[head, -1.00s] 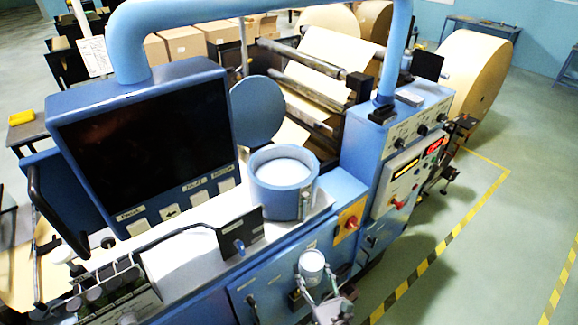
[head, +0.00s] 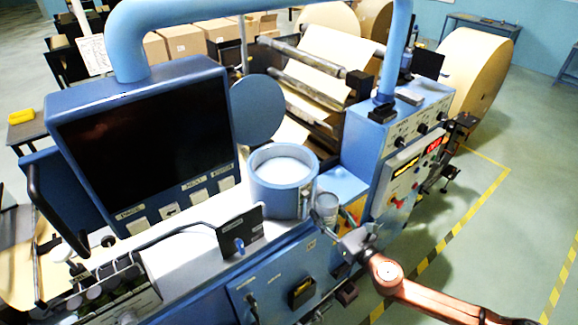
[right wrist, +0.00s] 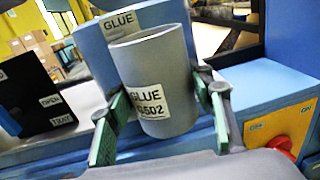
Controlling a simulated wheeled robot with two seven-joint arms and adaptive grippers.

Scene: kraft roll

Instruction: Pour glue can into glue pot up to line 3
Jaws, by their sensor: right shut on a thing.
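The glue can (head: 327,208) is a small grey cylinder, close to upright, and it shows in the right wrist view (right wrist: 155,65) with a white "GLUE" label. My right gripper (head: 340,230) is shut on it; its green-padded fingers (right wrist: 165,112) press on both sides. The can is just right of the glue pot (head: 257,185), near its wall and over the machine's front edge. The pot is a wide blue open cylinder with white glue inside. Its level lines are too small to read. In the right wrist view the pot's blue wall stands behind the can. My left gripper is out of view.
A large dark screen (head: 150,135) stands left of the pot. A round blue lid (head: 257,110) stands raised behind it. A small black panel (head: 240,232) is in front. A blue control cabinet (head: 395,140) and an orange switch plate (right wrist: 290,130) are to the right.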

